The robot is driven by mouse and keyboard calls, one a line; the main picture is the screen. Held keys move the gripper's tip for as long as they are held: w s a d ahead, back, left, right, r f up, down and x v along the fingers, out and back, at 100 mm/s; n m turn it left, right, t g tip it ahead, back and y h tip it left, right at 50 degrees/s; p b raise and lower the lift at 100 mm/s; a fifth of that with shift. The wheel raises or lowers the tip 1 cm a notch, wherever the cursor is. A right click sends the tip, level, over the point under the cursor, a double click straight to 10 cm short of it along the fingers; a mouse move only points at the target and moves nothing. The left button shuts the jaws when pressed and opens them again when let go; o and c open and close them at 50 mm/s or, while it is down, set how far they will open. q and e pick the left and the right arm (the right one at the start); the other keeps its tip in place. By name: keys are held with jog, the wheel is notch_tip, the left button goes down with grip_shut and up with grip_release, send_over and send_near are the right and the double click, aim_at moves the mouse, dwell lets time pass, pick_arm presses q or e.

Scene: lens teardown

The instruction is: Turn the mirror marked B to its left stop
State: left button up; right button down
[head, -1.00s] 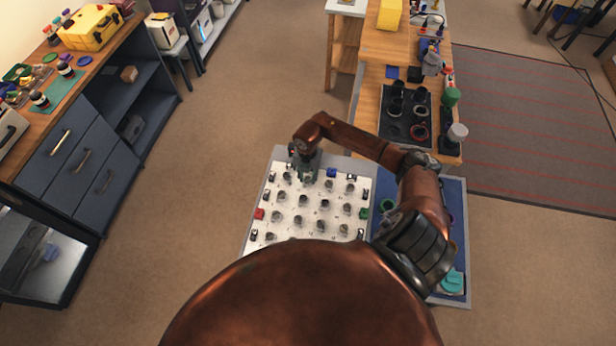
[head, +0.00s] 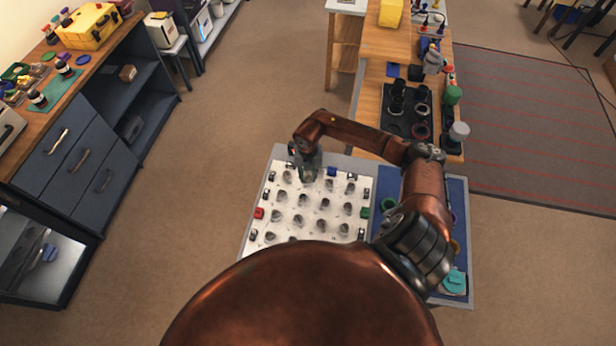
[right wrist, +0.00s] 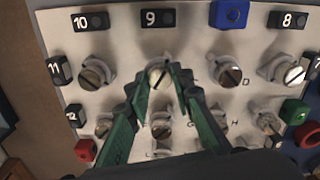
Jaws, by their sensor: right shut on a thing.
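A white board (head: 296,207) carries rows of small grey round mirror mounts with slotted tops. In the right wrist view my right gripper (right wrist: 161,78) has its green fingers closed on the second mount from the left in the top row, below the number 9 block. By its place in the row this is mirror B (right wrist: 158,72); its own letter is hidden by the fingers. Its dark slot stands tilted between the fingertips. In the head view my right gripper (head: 307,176) reaches down at the board's far edge. My left gripper is not in view.
Neighbouring mounts stand close on the left (right wrist: 94,74) and right (right wrist: 228,72). Numbered black blocks, a blue block (right wrist: 229,13), a red block (right wrist: 86,150) and a green block (right wrist: 294,111) line the edges. A blue mat (head: 458,195) lies right of the board.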

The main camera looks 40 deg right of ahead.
aim_at(308, 177)
jog(key=n+b, duration=0.2)
jog(key=n, duration=0.2)
jog(key=shift+w+f+n+b, duration=0.1)
jog(key=shift+n+b, duration=0.2)
jog(key=shift+b, duration=0.1)
jog(key=n+b, duration=0.2)
jog(key=n, duration=0.1)
jog(key=shift+d+n, duration=0.1)
jog(key=shift+n, duration=0.3)
jog(key=n+b, duration=0.3)
jog(key=n, duration=0.1)
jog(key=shift+n+b, duration=0.75)
jog(key=shift+n, duration=0.65)
jog(key=shift+r, duration=0.2)
jog(key=c, duration=1.7)
grip_release()
jog(key=shift+f, duration=0.1)
notch_tip(308, 177, up, 12)
jog(key=shift+r, duration=0.1)
